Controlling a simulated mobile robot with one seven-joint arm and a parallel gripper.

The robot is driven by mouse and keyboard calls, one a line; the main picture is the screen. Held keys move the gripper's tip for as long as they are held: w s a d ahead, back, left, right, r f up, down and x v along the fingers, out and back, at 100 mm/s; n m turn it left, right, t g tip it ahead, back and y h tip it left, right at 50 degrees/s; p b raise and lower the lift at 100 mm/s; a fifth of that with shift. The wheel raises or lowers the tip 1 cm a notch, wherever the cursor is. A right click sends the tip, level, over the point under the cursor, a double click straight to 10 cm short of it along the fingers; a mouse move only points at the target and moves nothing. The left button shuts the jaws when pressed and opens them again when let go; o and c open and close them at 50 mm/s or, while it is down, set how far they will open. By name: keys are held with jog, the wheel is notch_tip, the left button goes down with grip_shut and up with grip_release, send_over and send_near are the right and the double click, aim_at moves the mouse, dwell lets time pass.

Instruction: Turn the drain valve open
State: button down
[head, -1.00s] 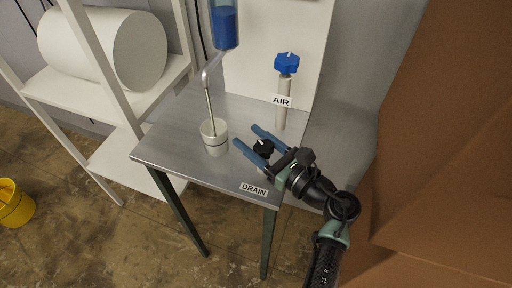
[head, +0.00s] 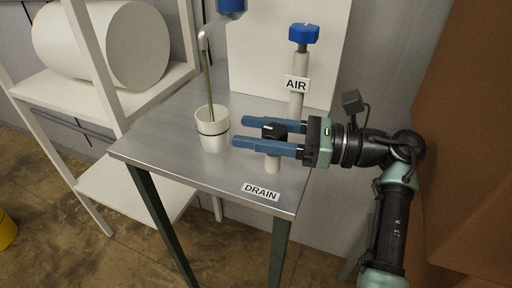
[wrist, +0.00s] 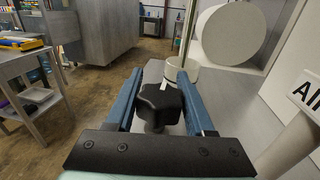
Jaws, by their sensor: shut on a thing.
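The drain valve has a black knob (head: 273,131) on a short pale post, behind the DRAIN label (head: 261,192) at the table's front edge. My gripper (head: 238,131) reaches in from the right, with one blue finger on each side of the knob. It is shut on the knob, and the fingertips extend past it. In the wrist view the lobed black knob (wrist: 160,104) sits between the two fingers, with a white mark on its top. A white cup (head: 212,130) stands on the table just beyond the fingertips, with a thin tube hanging into it.
The AIR valve with its blue knob (head: 303,34) stands behind my gripper. A white shelf (head: 140,103) with a large white roll stands left. A brown box (head: 465,150) is at the right.

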jog(key=shift+s+a+n+g+b, duration=0.1)
jog(key=shift+n+g+b, duration=0.2)
jog(key=shift+g+b, duration=0.2)
jog(key=shift+c, duration=1.3)
grip_release()
jog(key=shift+r, duration=0.1)
notch_tip(320, 180, up, 10)
